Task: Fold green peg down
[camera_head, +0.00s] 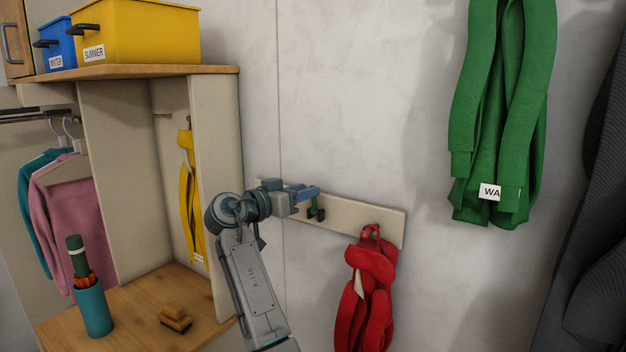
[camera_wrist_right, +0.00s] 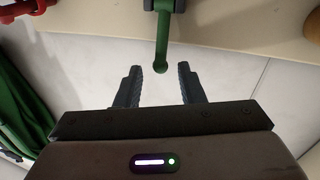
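In the right wrist view the green peg (camera_wrist_right: 163,40) is a thin bar with a rounded end, sticking out from a dark mount on the board. My right gripper (camera_head: 308,192) is at the peg, in front of the board. In the wrist view my right gripper (camera_wrist_right: 160,76) has its two fingers apart, with the peg's rounded end between the fingertips and a gap on each side. My left gripper is not in view.
A green garment (camera_head: 500,110) hangs on the wall at upper right, a dark one (camera_head: 590,240) at the far right. A wooden cabinet with a teal pot (camera_head: 92,310) and a brush (camera_head: 175,318) stands left.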

